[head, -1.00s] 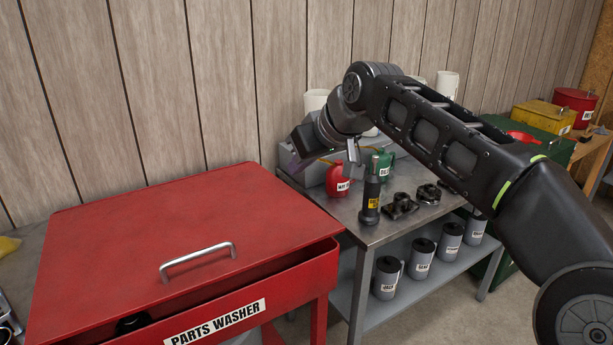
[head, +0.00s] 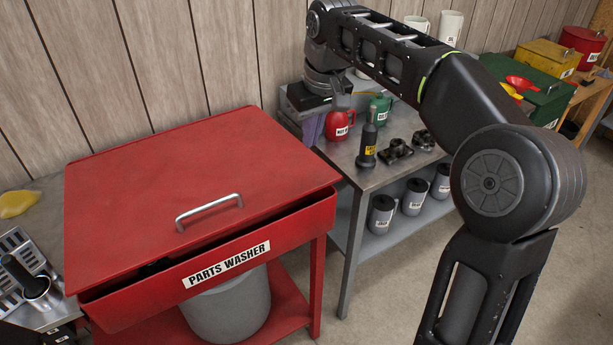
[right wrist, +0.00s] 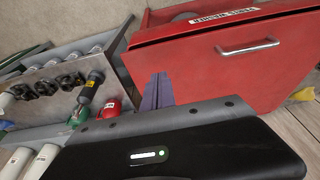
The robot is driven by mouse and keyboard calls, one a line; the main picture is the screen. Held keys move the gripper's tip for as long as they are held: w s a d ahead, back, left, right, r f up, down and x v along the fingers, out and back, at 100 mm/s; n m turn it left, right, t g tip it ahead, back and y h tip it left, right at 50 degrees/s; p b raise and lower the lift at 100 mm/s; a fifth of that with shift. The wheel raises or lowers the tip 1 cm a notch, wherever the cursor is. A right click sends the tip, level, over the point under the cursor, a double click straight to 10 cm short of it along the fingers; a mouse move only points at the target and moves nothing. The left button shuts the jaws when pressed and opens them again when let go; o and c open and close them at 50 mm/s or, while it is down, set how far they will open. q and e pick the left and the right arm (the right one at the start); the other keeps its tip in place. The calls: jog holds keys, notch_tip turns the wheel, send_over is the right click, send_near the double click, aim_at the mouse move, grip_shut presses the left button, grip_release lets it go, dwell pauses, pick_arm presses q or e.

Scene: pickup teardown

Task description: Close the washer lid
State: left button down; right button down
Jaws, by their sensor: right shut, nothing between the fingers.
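The washer lid (head: 190,165) is a flat red panel with a silver handle (head: 208,209). It lies over the red parts washer tub (head: 215,268), slightly tilted, with a dark gap along its front edge. The lid also shows in the right wrist view (right wrist: 215,70), where the gap is visible beside the labelled front. My right gripper (head: 311,132) is partly hidden by its own wrist, just right of the lid's back corner and beside the steel table. Its purple fingers (right wrist: 157,92) are shut and empty, apart from the lid. My left gripper is not in view.
The steel table (head: 365,180) at the right holds a red can (head: 340,125), a green can (head: 380,108), a black flashlight-like tool (head: 367,145) and dark parts. Grey canisters stand on its lower shelf. A grey bucket (head: 230,305) stands under the washer.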

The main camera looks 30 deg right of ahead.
aim_at(304, 188)
jog(key=x, duration=0.4)
jog(key=s+p+x, duration=0.1)
jog(key=x, duration=0.8)
jog(key=shift+s+f+p, duration=0.15)
jog(key=shift+p, duration=0.2)
jog(key=shift+f, duration=0.15)
